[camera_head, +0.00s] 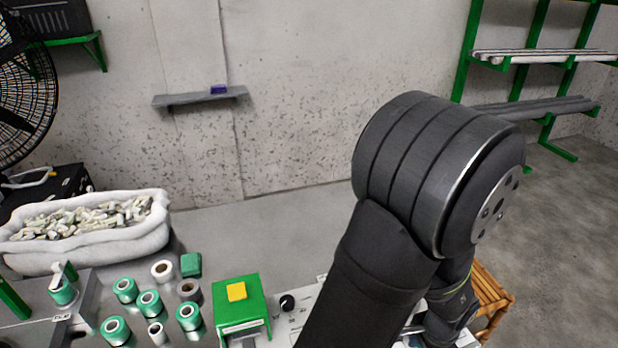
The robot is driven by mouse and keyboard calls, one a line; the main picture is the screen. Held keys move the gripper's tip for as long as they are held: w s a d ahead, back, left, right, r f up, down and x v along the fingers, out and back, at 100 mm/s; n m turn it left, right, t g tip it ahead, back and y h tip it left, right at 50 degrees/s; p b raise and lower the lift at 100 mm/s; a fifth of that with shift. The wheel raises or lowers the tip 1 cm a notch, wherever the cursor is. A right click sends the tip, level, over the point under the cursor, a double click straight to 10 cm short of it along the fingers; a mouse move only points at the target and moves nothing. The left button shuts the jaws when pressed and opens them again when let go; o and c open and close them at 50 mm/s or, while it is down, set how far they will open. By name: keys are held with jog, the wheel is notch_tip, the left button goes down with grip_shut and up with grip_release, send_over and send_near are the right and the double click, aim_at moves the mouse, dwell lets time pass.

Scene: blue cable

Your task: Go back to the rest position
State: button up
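My arm rises from the bottom edge right of the middle in the head view, and its large dark joint hides part of the wall and table behind it. More of my arm shows below that joint at the lower right. My gripper is not in view, so its fingers and anything in them cannot be seen. No blue cable can be made out.
Several green-and-white spools (150,303) stand on the table at the lower left, beside a green box with a yellow top (240,306). A white bin of small pieces (90,238) is behind them. A wooden stool (490,297) stands right of my arm. Green racks (540,75) stand at the right.

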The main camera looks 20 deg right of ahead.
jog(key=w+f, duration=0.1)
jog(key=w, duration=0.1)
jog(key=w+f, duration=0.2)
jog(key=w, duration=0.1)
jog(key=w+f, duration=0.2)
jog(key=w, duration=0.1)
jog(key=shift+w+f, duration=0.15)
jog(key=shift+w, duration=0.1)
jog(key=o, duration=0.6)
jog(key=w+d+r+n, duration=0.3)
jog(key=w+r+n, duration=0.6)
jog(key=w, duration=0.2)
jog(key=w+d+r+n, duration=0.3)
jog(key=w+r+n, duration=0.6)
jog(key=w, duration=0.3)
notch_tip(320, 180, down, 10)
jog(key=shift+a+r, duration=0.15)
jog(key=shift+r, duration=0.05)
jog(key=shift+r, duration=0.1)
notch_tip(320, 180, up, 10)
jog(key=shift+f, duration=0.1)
